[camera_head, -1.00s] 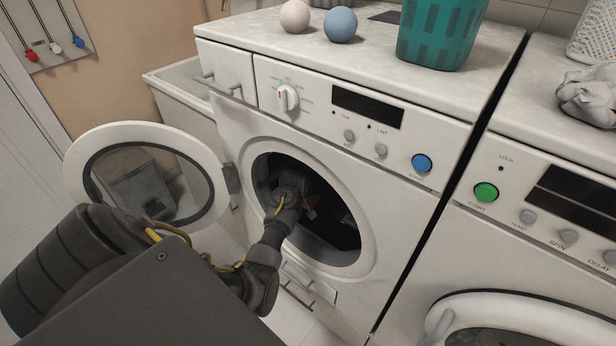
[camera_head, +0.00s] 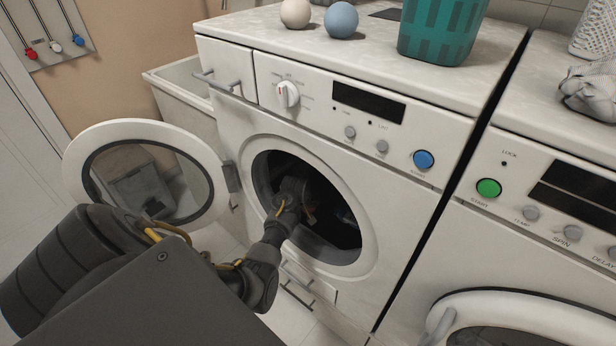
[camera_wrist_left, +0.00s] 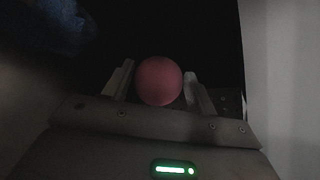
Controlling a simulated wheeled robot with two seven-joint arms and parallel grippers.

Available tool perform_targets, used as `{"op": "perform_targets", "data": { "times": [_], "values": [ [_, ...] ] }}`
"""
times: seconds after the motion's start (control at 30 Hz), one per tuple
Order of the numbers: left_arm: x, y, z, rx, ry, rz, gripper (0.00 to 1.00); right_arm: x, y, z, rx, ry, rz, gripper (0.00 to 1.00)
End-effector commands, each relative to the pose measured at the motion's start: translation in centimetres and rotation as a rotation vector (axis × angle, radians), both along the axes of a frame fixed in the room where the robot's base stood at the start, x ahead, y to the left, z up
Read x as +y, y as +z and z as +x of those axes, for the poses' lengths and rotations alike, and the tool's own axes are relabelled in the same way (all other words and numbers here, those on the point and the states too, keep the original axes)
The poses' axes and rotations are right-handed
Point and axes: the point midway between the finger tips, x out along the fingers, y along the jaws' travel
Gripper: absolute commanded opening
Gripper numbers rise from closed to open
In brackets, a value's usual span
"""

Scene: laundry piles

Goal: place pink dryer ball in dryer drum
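The pink dryer ball (camera_wrist_left: 159,81) sits between the two fingers of my left gripper (camera_wrist_left: 160,84) in the left wrist view. The fingers lie close on both sides of it and appear to grip it. In the head view my left gripper (camera_head: 308,213) reaches through the round front opening into the dark dryer drum (camera_head: 335,235); the ball cannot be made out there. The dryer door (camera_head: 210,148) stands open to the left. My right gripper is not in view.
Dark blue cloth (camera_wrist_left: 45,25) lies at the upper left of the wrist view. A white ball (camera_head: 296,12), a blue ball (camera_head: 341,19) and a teal basket (camera_head: 440,30) stand on the machine top. A second machine (camera_head: 520,240) stands at right.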

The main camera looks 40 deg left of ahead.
Motion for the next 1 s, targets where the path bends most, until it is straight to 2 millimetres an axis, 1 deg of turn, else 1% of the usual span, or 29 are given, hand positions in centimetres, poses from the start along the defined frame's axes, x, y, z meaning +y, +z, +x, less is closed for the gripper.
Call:
{"op": "perform_targets", "data": {
  "times": [0.03, 0.1, 0.33, 0.47, 0.57, 0.8, 1.0],
  "values": [
    [0.0, 0.0, 0.0, 0.000, 0.000, 0.000, 0.64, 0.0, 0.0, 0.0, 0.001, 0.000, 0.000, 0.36],
    [0.0, 0.0, 0.0, 0.000, 0.000, 0.000, 0.71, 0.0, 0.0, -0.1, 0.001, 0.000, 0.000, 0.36],
    [0.0, 0.0, -0.1, 0.001, 0.001, 0.000, 0.71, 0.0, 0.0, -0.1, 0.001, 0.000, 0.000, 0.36],
    [0.0, 0.9, -0.1, -0.001, 0.001, 0.001, 0.71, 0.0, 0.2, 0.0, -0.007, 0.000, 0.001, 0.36],
    [-0.2, 2.3, -0.8, -0.001, 0.001, 0.001, 0.71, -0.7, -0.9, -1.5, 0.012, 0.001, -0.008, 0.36],
    [-0.9, 7.0, -2.9, -0.003, 0.000, 0.002, 0.71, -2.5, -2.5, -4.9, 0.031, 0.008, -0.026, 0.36],
    [-1.3, 10.0, -4.4, -0.001, 0.000, 0.001, 0.71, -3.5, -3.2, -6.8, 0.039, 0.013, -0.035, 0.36]
  ]
}}
